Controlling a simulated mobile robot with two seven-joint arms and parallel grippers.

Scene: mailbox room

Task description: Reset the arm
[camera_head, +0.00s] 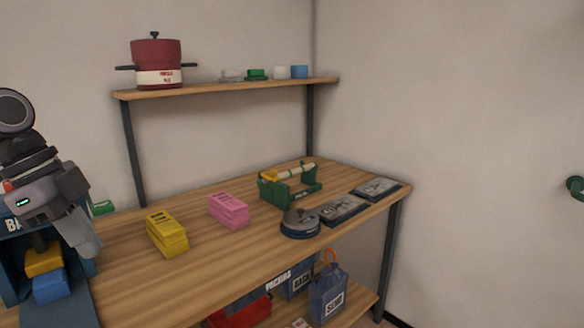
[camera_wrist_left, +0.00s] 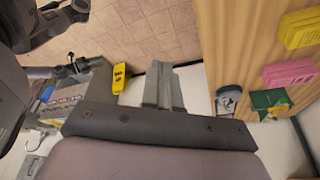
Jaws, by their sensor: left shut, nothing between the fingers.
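My left arm comes in at the left edge of the head view. Its gripper (camera_head: 84,243) hangs over the left end of the wooden table (camera_head: 205,270), partly in front of a blue box (camera_head: 14,262). In the left wrist view the two fingers (camera_wrist_left: 162,85) are together with nothing between them. They point past the table's edge, over the tiled floor. My right gripper is not in either view.
On the table are a yellow stack (camera_head: 166,233), a pink stack (camera_head: 229,210), a green tape holder (camera_head: 290,187), a round grey-blue item (camera_head: 300,223) and flat dark trays (camera_head: 342,209). A red pot (camera_head: 156,62) stands on the upper shelf (camera_head: 225,87). Bags (camera_head: 328,295) sit below.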

